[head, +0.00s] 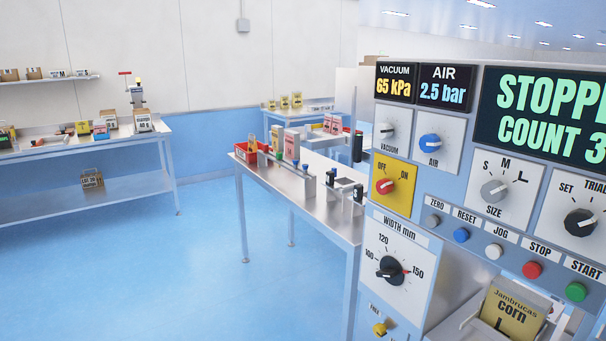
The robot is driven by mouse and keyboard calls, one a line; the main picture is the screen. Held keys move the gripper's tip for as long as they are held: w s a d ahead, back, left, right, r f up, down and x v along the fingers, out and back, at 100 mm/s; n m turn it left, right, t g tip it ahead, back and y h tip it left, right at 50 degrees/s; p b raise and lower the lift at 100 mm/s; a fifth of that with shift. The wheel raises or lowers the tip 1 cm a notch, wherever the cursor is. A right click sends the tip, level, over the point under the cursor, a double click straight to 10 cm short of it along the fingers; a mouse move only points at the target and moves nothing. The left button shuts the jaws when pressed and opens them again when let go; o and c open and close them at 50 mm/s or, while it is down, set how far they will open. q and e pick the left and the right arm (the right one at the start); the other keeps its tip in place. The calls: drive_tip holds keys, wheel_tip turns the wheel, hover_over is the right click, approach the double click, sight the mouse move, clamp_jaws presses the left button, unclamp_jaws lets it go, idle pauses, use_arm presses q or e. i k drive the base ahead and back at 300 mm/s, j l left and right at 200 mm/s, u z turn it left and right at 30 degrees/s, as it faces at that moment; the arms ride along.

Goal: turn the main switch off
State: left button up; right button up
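The main switch is a red rotary knob (382,186) on a yellow plate (398,200) on the machine's front panel, right of the picture's middle. The plate is marked OFF at upper left and ON at upper right. A pale mark on the knob seems to lean to the upper right, toward ON, but it is too small to be sure. Neither of my grippers is in view, and nothing covers the switch.
Around the switch are a vacuum knob (386,130), a blue air knob (429,142), a width dial (389,269) and a row of buttons. The display (550,115) reads stopped. A steel table (325,211) stands left of the panel; open blue floor (150,270) lies further left.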

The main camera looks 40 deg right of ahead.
sight(384, 187)
drive_tip(key=i+z, duration=0.2)
drive_tip(key=i, duration=0.3)
drive_tip(key=i+j+z, duration=0.15)
drive_tip(key=i, duration=0.3)
drive_tip(key=i+j+z, duration=0.2)
drive_tip(key=i, duration=0.3)
